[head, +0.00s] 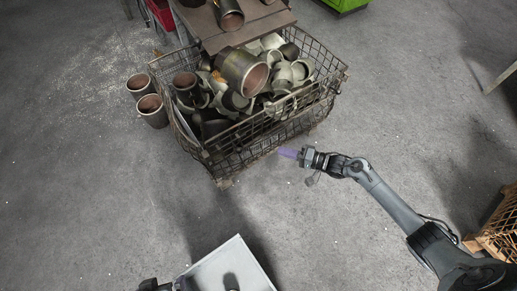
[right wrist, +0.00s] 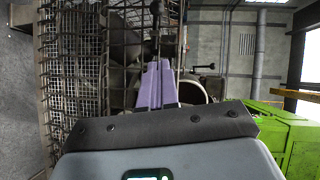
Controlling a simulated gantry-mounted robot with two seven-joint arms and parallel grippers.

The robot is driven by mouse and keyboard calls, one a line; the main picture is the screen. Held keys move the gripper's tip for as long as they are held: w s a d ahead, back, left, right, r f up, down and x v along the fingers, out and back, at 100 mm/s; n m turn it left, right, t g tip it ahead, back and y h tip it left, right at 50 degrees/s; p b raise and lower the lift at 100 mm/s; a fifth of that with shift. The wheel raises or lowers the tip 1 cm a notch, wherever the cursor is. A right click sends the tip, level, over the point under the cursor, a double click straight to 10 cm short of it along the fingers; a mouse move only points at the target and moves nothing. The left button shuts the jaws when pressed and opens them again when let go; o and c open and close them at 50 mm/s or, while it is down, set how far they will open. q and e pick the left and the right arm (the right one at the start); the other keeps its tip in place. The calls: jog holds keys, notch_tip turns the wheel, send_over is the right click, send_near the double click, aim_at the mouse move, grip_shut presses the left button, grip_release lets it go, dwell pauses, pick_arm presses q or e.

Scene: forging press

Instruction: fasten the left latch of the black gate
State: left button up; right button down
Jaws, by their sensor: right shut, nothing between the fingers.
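The black gate (head: 262,133) appears to be the dark wire-mesh front side of the basket full of metal parts. Its latches are too small to make out. My right gripper (head: 288,153) is in front of the gate, near its lower middle, with its purple fingers pointing left. In the right wrist view the fingers (right wrist: 156,85) are shut and empty, with dark mesh and bars just beyond. I cannot tell whether they touch the wire. A dark piece at the bottom edge of the head view may be part of my left arm; its fingers are not clear.
The wire basket (head: 158,75) holds a heap of metal pipe fittings (head: 240,70). Two pipe pieces (head: 150,108) stand on the floor at its left. A wooden crate (head: 497,225) is at far right.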

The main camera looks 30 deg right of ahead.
pick_arm(q)
notch_tip(320, 180, down, 7)
jog(key=b, duration=0.7)
pick_arm(e)
jog(key=s+a+x, duration=0.2)
jog(key=x, duration=1)
jog(key=shift+w+a+f, duration=0.25)
jog(key=shift+w+a, duration=0.05)
jog(key=shift+w, duration=0.05)
pick_arm(q)
jog(key=shift+w, duration=0.1)
